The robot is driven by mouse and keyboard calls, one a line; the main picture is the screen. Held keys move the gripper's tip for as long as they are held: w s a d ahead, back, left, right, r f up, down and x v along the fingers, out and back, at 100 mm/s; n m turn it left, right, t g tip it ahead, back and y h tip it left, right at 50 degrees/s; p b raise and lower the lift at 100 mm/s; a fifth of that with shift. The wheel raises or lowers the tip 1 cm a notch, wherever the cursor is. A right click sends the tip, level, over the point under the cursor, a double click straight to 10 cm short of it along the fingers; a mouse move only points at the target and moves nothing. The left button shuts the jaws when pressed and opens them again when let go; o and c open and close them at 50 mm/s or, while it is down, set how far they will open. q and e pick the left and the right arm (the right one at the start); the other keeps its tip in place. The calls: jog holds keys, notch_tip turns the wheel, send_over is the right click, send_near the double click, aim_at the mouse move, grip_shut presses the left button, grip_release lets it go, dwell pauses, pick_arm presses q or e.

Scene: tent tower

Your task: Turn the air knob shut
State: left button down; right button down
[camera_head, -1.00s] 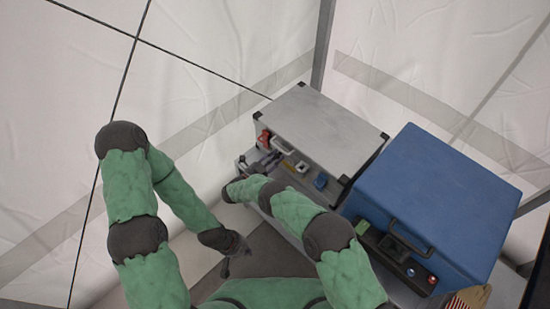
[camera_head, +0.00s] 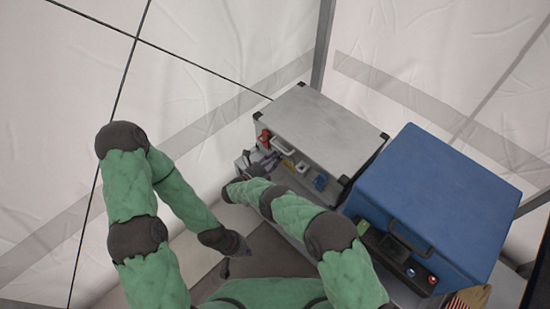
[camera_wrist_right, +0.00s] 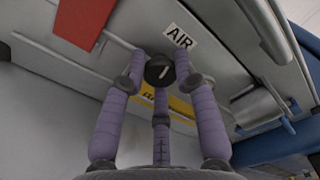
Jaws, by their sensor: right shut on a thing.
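The air knob (camera_wrist_right: 160,70) is black and round with a white pointer line, in the right wrist view just below a white AIR label (camera_wrist_right: 180,38). The line lies slanted, its right end a little higher. My right gripper (camera_wrist_right: 159,73) has its purple fingers closed on the knob, one tip on each side and a third finger below. In the head view my right gripper (camera_head: 263,161) is at the front panel of the grey case (camera_head: 325,128), and the knob cannot be made out there. My left gripper (camera_head: 230,244) hangs low, away from the case; its fingers are unclear.
A red part (camera_wrist_right: 85,22), a yellow label (camera_wrist_right: 181,107), a grey handle (camera_wrist_right: 265,25) and a metal cylinder (camera_wrist_right: 258,108) surround the knob. A blue case (camera_head: 435,195) stands right of the grey one. Tent wall (camera_head: 200,60) is behind.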

jog(key=shift+a+m, duration=0.15)
jog(key=shift+m, duration=0.85)
jog(key=shift+w+r, duration=0.1)
jog(key=c, duration=1)
grip_release()
jog(key=shift+o, duration=0.2)
jog(key=v, duration=0.7)
jog(key=shift+s+a, duration=0.2)
jog(key=shift+s, duration=0.05)
